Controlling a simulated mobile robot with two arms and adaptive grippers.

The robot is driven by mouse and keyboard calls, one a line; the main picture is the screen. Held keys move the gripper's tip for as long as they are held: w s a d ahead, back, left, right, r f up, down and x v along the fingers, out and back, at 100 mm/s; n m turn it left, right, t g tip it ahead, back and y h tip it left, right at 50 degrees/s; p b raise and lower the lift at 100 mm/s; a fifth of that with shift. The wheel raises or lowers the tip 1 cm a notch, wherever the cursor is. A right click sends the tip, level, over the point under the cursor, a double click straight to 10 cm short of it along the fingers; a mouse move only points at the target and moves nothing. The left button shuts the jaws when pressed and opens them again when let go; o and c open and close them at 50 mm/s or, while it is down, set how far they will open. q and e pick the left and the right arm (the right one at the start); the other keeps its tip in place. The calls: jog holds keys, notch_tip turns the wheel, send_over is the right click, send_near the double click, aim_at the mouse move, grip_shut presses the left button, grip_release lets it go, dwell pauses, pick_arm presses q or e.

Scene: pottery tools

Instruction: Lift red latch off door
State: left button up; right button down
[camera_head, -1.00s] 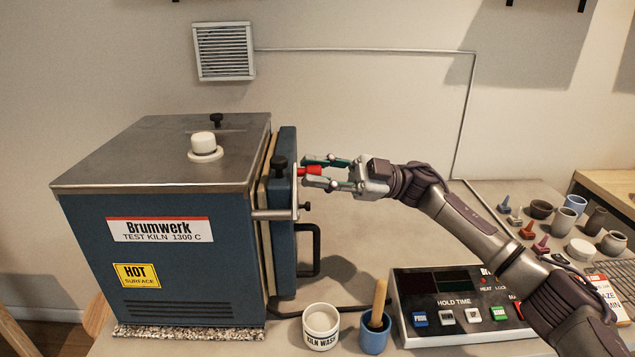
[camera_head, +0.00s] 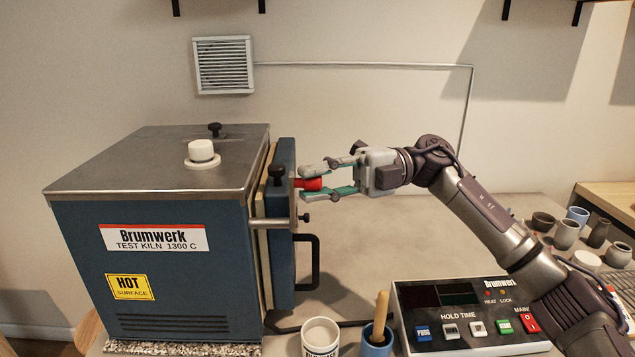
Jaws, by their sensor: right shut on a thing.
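The kiln (camera_head: 150,200) stands at left. Its blue door (camera_head: 282,235) is on the kiln's right side and looks closed, with a black handle (camera_head: 314,262). The red latch (camera_head: 312,184) is a small red piece beside the upper part of the door. A metal strip (camera_head: 293,208) runs down the door edge below it. My right gripper (camera_head: 310,180) reaches in from the right, level, with its fingers shut on the red latch. Whether the latch touches the door strip is hard to tell. My left gripper is not in view.
A control box (camera_head: 465,312) sits at the front right under my right arm. A white kiln wash pot (camera_head: 320,338) and a blue cup (camera_head: 376,340) with a wooden stick stand in front. Several small pots (camera_head: 566,235) are at far right. The table behind is clear.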

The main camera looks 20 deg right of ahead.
jog(key=shift+s+a+f+n, duration=0.1)
jog(key=shift+s+f+n, duration=0.1)
jog(key=shift+s+n, duration=0.15)
dwell(0.3)
jog(key=c, duration=1)
grip_release()
jog(key=shift+r, duration=0.1)
jog(key=shift+w+d, duration=0.15)
jog(key=shift+d, duration=0.15)
jog(key=d, duration=0.7)
jog(key=w+d, duration=0.1)
jog(key=d, duration=0.3)
jog(key=shift+d+r, duration=0.1)
jog(key=shift+d, duration=0.1)
